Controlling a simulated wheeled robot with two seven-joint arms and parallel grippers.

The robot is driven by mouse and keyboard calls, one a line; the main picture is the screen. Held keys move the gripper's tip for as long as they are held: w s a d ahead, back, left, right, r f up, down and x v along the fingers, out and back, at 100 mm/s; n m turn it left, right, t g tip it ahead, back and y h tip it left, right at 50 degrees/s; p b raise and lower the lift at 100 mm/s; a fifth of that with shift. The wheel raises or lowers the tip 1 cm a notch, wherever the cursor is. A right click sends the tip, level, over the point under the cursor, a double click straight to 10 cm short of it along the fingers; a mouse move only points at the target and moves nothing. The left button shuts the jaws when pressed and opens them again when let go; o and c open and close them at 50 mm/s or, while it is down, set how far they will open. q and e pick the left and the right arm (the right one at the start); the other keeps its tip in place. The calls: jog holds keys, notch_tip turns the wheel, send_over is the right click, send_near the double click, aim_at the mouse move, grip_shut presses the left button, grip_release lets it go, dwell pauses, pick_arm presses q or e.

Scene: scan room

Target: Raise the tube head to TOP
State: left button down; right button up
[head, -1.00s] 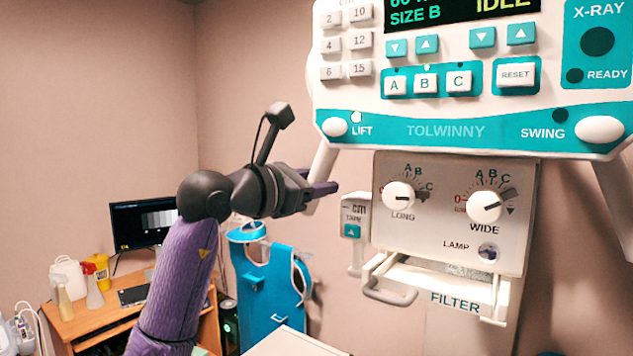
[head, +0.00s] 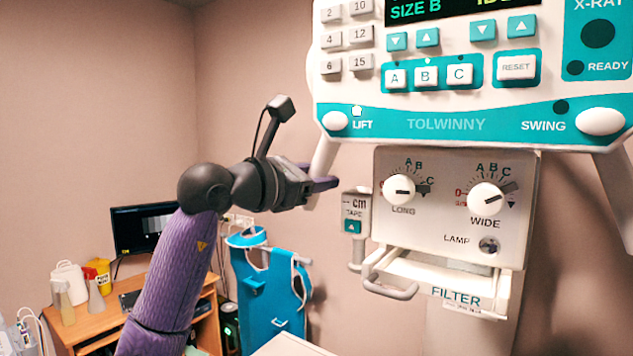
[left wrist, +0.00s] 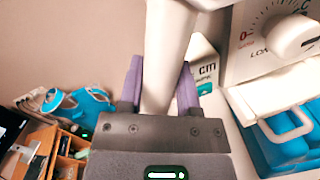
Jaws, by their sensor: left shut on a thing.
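The tube head (head: 446,124) is a white and teal console with buttons, a display and a white collimator box (head: 450,225) below. Its white handle bar (head: 322,160) slopes down at the left side. My left gripper (head: 320,185) has its purple fingers around the lower part of this bar. In the left wrist view the bar (left wrist: 166,50) runs between the two fingers (left wrist: 158,90), and the gripper is shut on it. The lamp by LIFT (head: 357,111) is pale and bright; the one by SWING (head: 561,107) is dark. My right gripper is not in view.
A tape unit (head: 354,213) and a filter tray handle (head: 388,290) are close to the right of my left gripper. Blue aprons (head: 268,300) hang behind. A wooden desk (head: 75,328) with a monitor and bottles is at the left. The wall area above the gripper is clear.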

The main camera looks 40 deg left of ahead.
pick_arm(q)
notch_tip(320, 180, up, 6)
jog(key=p, duration=0.3)
jog(key=shift+f, duration=0.25)
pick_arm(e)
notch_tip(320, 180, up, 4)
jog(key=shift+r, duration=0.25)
pick_arm(q)
jog(key=shift+f, duration=0.1)
jog(key=shift+c, duration=1.6)
grip_release()
jog(key=shift+s+f+b, duration=0.1)
jog(key=shift+s+b, duration=0.1)
jog(key=shift+b, duration=0.15)
jog(key=s+a+b, duration=0.1)
jog(key=s+b, duration=0.4)
jog(key=s, duration=0.4)
jog(key=shift+s, duration=0.25)
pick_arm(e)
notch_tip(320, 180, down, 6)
